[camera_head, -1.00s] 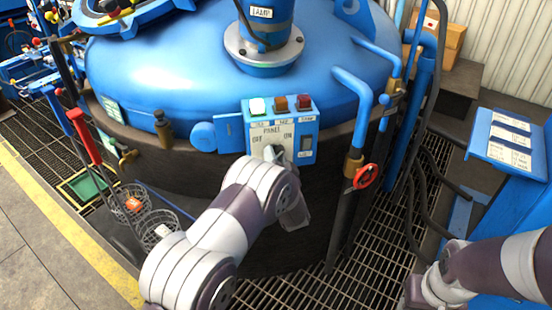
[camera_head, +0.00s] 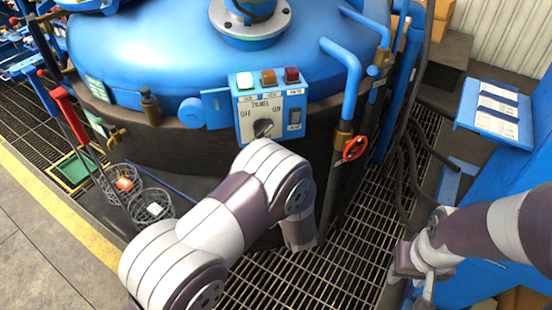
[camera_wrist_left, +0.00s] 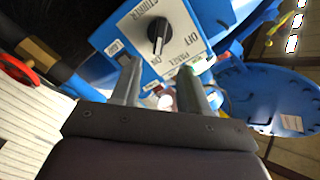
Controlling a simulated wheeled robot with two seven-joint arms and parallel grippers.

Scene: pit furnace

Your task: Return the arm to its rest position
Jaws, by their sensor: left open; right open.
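The blue furnace's control panel (camera_head: 271,105) carries a dark rotary knob (camera_head: 263,128) with OFF and ON labels. In the left wrist view the knob (camera_wrist_left: 158,36) is just beyond the fingertips, clear of them. My left gripper (camera_wrist_left: 160,80) is open and empty. In the head view my left arm stands in front of the furnace below the panel, and its fingers are hidden behind the arm. My right gripper (camera_head: 410,282) is open and empty at the lower right, above the floor grating.
A red valve wheel (camera_head: 352,149) on a pipe stands right of the panel. A blue stand with labelled sheets (camera_head: 497,108) is at the right. Two wire baskets (camera_head: 152,207) sit at left. Dark hoses hang near the wall. Grating covers the floor (camera_head: 290,285).

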